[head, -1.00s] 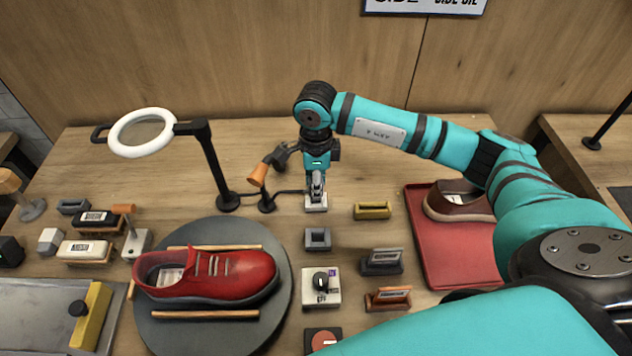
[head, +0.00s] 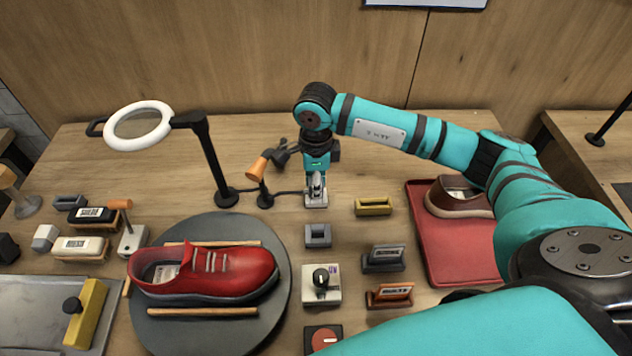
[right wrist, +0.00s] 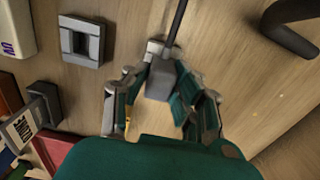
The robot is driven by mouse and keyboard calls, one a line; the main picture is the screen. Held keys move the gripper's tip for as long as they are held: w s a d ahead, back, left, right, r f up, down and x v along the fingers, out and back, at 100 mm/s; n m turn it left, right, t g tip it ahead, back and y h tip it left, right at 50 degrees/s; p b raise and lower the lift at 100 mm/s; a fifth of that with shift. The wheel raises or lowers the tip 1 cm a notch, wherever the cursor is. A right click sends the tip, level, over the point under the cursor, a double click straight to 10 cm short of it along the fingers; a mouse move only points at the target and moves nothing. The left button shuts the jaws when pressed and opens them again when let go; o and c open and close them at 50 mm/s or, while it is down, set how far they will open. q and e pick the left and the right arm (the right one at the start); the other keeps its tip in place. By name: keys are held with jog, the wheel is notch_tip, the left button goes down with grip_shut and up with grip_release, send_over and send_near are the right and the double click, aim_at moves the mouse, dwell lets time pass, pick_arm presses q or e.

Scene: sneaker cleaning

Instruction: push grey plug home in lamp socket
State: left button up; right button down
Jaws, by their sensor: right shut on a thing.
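My right gripper (head: 316,186) points down at the back middle of the table, above the small pale lamp socket (head: 316,202). In the right wrist view, my right gripper (right wrist: 160,100) is shut on the grey plug (right wrist: 160,82), a block with a dark cord running from it. The socket's pale edge (right wrist: 156,46) shows just beyond the plug. The fingers hide most of the plug in the head view, and I cannot tell how deep it sits. My left gripper is not in view.
The ring lamp (head: 138,124) and a small orange-headed lamp (head: 257,167) stand left of the socket. A grey holder (head: 317,236), a yellow holder (head: 373,206) and a control box with a knob (head: 321,290) lie nearby. A red shoe (head: 205,275) rests on a round turntable (head: 160,338).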

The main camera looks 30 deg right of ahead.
jog(key=shift+f+b, duration=0.3)
jog(key=shift+f, duration=0.1)
jog(key=c, duration=1)
grip_release()
jog(key=shift+r, duration=0.1)
notch_tip(320, 180, up, 12)
